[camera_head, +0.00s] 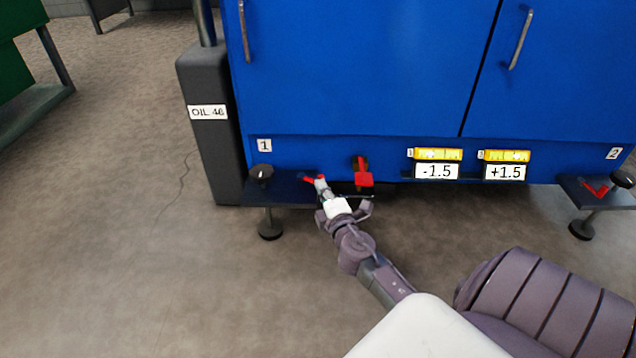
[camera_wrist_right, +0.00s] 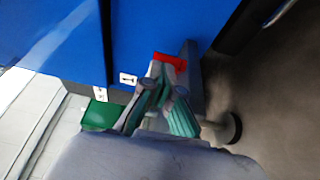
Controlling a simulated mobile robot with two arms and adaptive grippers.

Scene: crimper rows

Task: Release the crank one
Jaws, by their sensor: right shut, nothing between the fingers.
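The bracket marked 1 (camera_head: 285,192) sticks out at the lower left of the blue cabinet, with a black knob (camera_head: 261,173) on it. A small red crank part (camera_head: 311,180) shows on this bracket, right at my right gripper's tip. A red part also shows just past the fingers in the right wrist view (camera_wrist_right: 172,62). My right gripper (camera_head: 322,184) is shut and empty; its fingers come together in the right wrist view (camera_wrist_right: 158,78). I cannot tell whether it touches the red part. The crank's lower part is hidden. My left gripper is not in view.
A red block-like handle (camera_head: 363,179) sits right of the gripper on the cabinet (camera_head: 350,70). Bracket 2 (camera_head: 606,198) carries another red crank (camera_head: 595,190). A dark OIL 46 column (camera_head: 207,150) stands left; floor in front is open.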

